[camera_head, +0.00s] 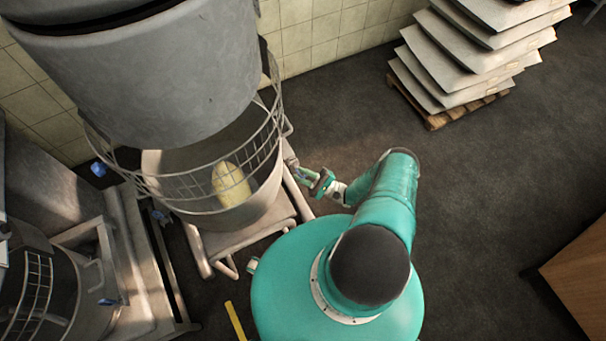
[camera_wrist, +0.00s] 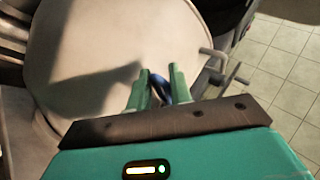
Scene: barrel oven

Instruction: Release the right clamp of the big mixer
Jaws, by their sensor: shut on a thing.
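The big mixer (camera_head: 165,75) stands at upper left in the head view, with a wire guard around its bowl (camera_head: 262,207). Its right clamp sits on the bowl's right side and is mostly covered by my gripper (camera_head: 301,174). In the wrist view my gripper (camera_wrist: 157,84) has its two green fingers closed on the blue handle of the right clamp (camera_wrist: 160,92). The bowl's pale outer wall (camera_wrist: 105,50) fills the area behind the fingers. The clamp's exact angle is hard to tell.
Pale dough (camera_head: 230,184) lies in the bowl. A smaller mixer (camera_head: 50,290) stands at lower left. Stacked sacks (camera_head: 465,50) on a pallet (camera_head: 445,112) are at upper right, and a wooden surface (camera_head: 580,275) is at lower right. The dark floor (camera_head: 480,200) between is clear.

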